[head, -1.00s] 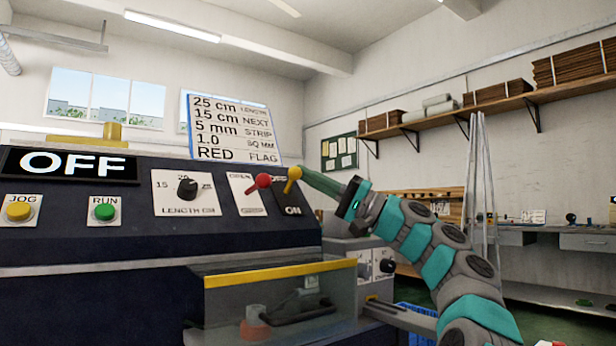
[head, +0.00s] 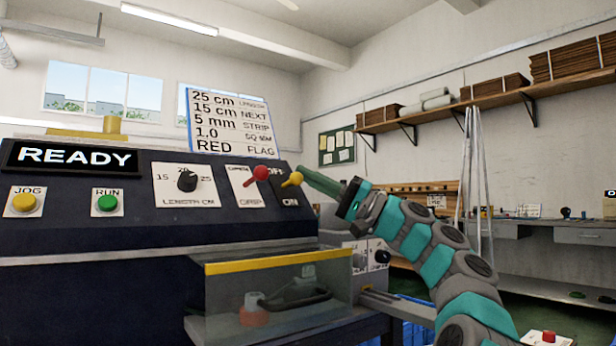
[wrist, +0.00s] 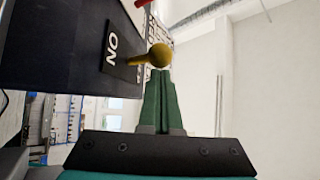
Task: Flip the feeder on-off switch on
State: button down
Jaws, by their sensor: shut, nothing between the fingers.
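The feeder on-off switch is a yellow ball-tipped lever (head: 292,179) on a black plate marked OFF above and ON below, at the right end of the dark feeder panel. Its lever points down toward ON. The display (head: 74,157) reads READY. My gripper (head: 306,172) is shut and empty, its green fingertips at the right side of the yellow lever. In the wrist view the yellow ball (wrist: 160,55) sits just beyond the shut fingertips (wrist: 158,72); I cannot tell whether they touch.
Left of the switch are a red-tipped grip lever (head: 260,174), a length knob (head: 187,180), a green RUN button (head: 107,203) and a yellow JOG button (head: 24,203). A clear guard with a yellow edge (head: 280,261) juts out below. Open air lies right of the panel.

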jog(key=d+f+b, duration=0.2)
jog(key=d+f, duration=0.5)
jog(key=shift+w, duration=0.2)
jog(key=shift+r, duration=0.15)
